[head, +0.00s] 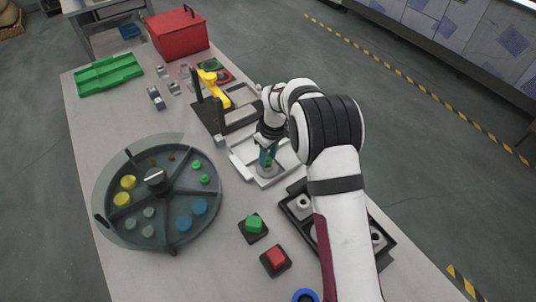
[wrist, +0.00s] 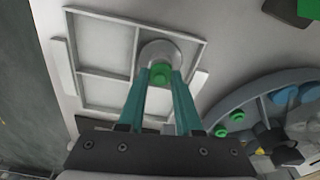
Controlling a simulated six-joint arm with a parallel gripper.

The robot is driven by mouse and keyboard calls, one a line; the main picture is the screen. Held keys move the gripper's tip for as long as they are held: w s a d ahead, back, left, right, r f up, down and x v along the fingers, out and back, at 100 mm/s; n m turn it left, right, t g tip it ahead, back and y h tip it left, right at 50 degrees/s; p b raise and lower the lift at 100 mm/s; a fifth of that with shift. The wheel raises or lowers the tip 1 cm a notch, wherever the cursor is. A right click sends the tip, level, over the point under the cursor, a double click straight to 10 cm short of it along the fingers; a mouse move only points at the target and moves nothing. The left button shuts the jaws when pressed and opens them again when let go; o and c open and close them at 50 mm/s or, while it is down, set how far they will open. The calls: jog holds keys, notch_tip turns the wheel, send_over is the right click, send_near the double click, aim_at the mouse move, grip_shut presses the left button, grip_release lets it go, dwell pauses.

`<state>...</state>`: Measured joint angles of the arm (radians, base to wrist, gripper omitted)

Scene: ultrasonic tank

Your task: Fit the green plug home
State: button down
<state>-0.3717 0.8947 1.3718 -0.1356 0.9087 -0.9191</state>
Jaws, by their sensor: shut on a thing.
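My gripper (head: 266,160) points down over a white divided tray (head: 243,153). In the wrist view its two teal fingers (wrist: 160,82) are shut on a green plug (wrist: 160,73). A round grey piece (wrist: 160,48) with a pale top stands in the tray, directly behind the plug in that view; it also shows below the fingers in the head view (head: 268,171). The plug overlaps its near side. I cannot tell whether the plug is in it or only touching or above it. The tray's divided compartments (wrist: 105,40) look empty.
A round divided dish (head: 118,228) holds yellow, blue, grey and green pieces at the left. Green (head: 254,225) and red (head: 275,258) buttons stand in front. A dark fixture with a yellow lever clamp (head: 212,84) stands behind the tray. A black holder (head: 299,203) lies beside my arm.

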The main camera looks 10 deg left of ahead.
jog(key=shift+f, duration=0.45)
dwell(1.8)
jog(key=c, duration=0.5)
grip_release()
jog(key=shift+r, duration=0.1)
jog(key=r, duration=0.5)
jog(key=d+r, duration=0.1)
jog(key=r, duration=0.4)
jog(key=s+r, duration=0.1)
jog(key=r, duration=0.4)
jog(key=shift+d+r, duration=0.2)
jog(key=shift+d, duration=0.15)
